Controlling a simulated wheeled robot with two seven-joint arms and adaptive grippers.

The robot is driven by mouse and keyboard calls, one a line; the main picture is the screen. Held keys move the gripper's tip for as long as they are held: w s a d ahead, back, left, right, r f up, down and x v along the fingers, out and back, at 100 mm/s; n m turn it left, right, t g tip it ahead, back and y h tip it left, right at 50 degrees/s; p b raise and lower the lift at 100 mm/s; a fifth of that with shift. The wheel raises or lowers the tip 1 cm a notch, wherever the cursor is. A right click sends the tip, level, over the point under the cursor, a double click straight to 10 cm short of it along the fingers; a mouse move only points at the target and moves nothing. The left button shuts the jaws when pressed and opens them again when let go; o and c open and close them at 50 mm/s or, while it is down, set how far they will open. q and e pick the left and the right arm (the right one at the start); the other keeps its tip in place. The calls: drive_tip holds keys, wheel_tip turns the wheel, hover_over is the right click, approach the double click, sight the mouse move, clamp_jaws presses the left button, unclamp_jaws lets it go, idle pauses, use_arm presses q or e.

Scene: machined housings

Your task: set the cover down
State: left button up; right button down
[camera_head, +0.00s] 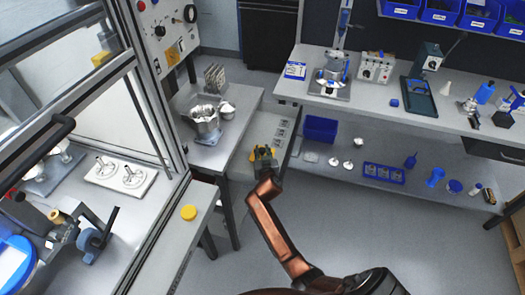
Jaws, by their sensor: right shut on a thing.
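My right gripper (263,152) is at the end of the copper-coloured arm that rises from the bottom of the head view. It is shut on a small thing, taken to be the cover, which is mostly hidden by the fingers. Yellow patches show at the fingertips, but I cannot tell whether they are the cover or the fingers. The gripper appears in front of a pale grey surface (238,166) between two benches; I cannot tell its height above it. My left gripper is not in view.
A metal pot (206,124) with metal parts stands on the left bench. A framed glass enclosure fills the left. The right bench has a blue bin (320,129) and blue tray (384,174) on its lower shelf.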

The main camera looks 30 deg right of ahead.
drive_tip(key=c, duration=1.7)
unclamp_jaws()
drive_tip(key=shift+s+d+f, duration=0.1)
drive_tip(key=shift+s+f, duration=0.05)
drive_tip(key=shift+f, duration=0.5)
drive_tip(key=shift+r, duration=0.2)
drive_tip(key=shift+r, duration=0.35)
drive_tip(key=shift+r+p, duration=0.5)
drive_tip(key=shift+p, duration=0.1)
drive_tip(key=p+v, duration=0.1)
drive_tip(key=v, duration=1)
drive_tip(key=shift+s+a+p, duration=0.2)
drive_tip(key=shift+s+p, duration=0.15)
